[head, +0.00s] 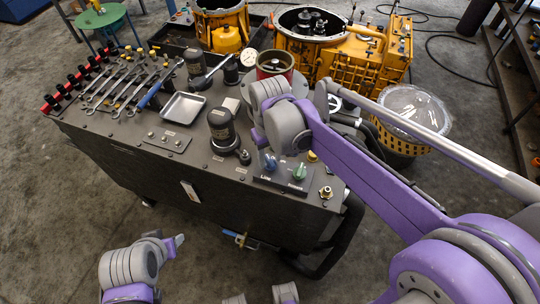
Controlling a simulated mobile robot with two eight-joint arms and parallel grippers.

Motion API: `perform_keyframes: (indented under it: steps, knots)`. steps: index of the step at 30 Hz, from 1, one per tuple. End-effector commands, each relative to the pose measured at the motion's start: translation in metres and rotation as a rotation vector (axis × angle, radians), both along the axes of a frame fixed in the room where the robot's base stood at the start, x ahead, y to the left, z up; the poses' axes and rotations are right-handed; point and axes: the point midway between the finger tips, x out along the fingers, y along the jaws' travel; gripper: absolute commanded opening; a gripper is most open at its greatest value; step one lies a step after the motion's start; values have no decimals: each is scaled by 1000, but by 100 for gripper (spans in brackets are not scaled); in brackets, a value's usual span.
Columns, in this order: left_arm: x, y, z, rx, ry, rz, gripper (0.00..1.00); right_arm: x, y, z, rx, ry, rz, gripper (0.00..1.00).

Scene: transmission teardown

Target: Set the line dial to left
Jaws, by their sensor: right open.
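The line dial (270,161) is a blue knob on a dark panel at the near right end of the bench top, with a "LINE" label below it. A green knob (299,172) stands just right of it. My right gripper (260,138) is open, just above and left of the line dial in the picture. Its wrist links hide part of the bench behind it. I cannot tell whether it touches the dial, nor clearly which way the dial points. My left gripper (177,242) is low at the bottom left, in front of the bench and away from the dials; its jaw opening is unclear.
A black cylindrical unit (220,125) stands left of the dial panel. A brass fitting (326,192) sits at the right corner. Wrenches, a metal tray (183,108) and a yellow transmission housing (345,55) lie farther back. A yellow basket (402,140) stands to the right.

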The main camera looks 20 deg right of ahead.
Motion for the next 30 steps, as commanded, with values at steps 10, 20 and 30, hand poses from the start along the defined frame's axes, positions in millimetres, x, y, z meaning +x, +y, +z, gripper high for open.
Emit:
perform_keyframes:
  steps: [10, 20, 30]
  knots:
    - [2, 0, 6, 0, -3, 0, 50, 0, 0, 55, 0, 0, 0, 46]
    - [3, 0, 10, 0, -5, 0, 50, 0, 0, 103, 0, 0, 1, 46]
    - [3, 0, 10, 0, -5, 0, 50, 0, 0, 107, 0, 0, 0, 46]
